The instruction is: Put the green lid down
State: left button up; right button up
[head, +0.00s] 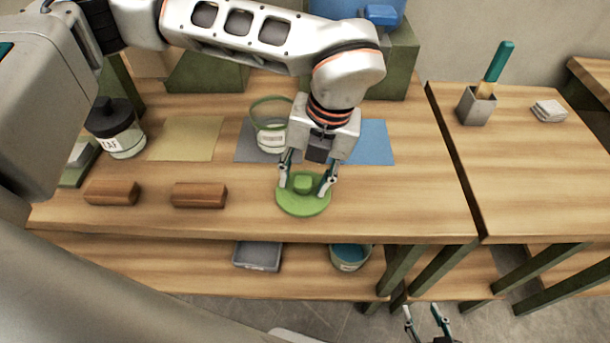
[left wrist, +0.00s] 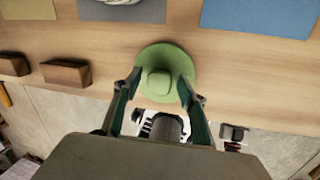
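The green lid (head: 304,203) is a round disc with a raised square knob, low over or on the table top near its front edge. It also shows in the left wrist view (left wrist: 176,56). My left gripper (head: 309,187) is above the lid, with its fingers apart on either side of the knob. In the left wrist view the fingertips (left wrist: 158,82) stand clear of the knob, with gaps on both sides. My right gripper (head: 428,312) is at the bottom edge of the head view, away from the table, with its fingers apart and nothing between them.
An open jar with a green rim (head: 270,138) stands on a grey mat behind the lid. A yellow mat (head: 187,138) and a blue mat (head: 374,143) flank it. Two brown wooden blocks (head: 199,195) lie left. A black-lidded jar (head: 121,141) stands far left.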

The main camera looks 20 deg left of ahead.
pick_arm(q)
notch_tip(320, 180, up, 12)
jog(key=d, duration=0.2)
jog(key=shift+d, duration=0.2)
dwell(0.4)
jog(key=shift+s, duration=0.1)
dwell(0.3)
